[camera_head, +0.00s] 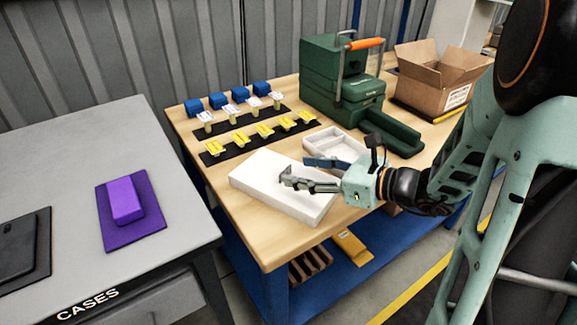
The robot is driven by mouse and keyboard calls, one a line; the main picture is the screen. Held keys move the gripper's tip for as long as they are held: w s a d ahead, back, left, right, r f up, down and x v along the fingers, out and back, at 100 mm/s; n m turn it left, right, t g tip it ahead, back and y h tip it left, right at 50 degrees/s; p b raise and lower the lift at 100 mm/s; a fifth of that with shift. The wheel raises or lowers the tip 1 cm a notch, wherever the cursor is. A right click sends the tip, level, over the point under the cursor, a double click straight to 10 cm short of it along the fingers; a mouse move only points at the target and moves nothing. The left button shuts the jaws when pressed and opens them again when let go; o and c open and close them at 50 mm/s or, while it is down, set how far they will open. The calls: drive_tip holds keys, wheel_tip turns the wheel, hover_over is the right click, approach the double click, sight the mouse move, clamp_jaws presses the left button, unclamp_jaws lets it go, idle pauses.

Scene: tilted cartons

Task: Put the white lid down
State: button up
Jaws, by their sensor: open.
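The white lid (262,176) looks like a flat white slab and lies on the wooden table (255,235) near its front edge. My gripper (295,173) is open, with its fingers over the right part of the white slab. I cannot tell whether the fingers touch it. A white tray with compartments (347,143) stands just behind the gripper, partly hidden by it.
Black strips with yellow pieces (265,130) and blue blocks (218,101) line the table's back left. A grey table at left holds a purple case (126,201).

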sight(328, 197)
drive_tip(key=p+v, duration=0.1)
drive_tip(key=v, duration=0.5)
drive_tip(key=shift+s+d, duration=0.2)
drive_tip(key=shift+s, duration=0.05)
drive_tip(key=shift+r, duration=0.1)
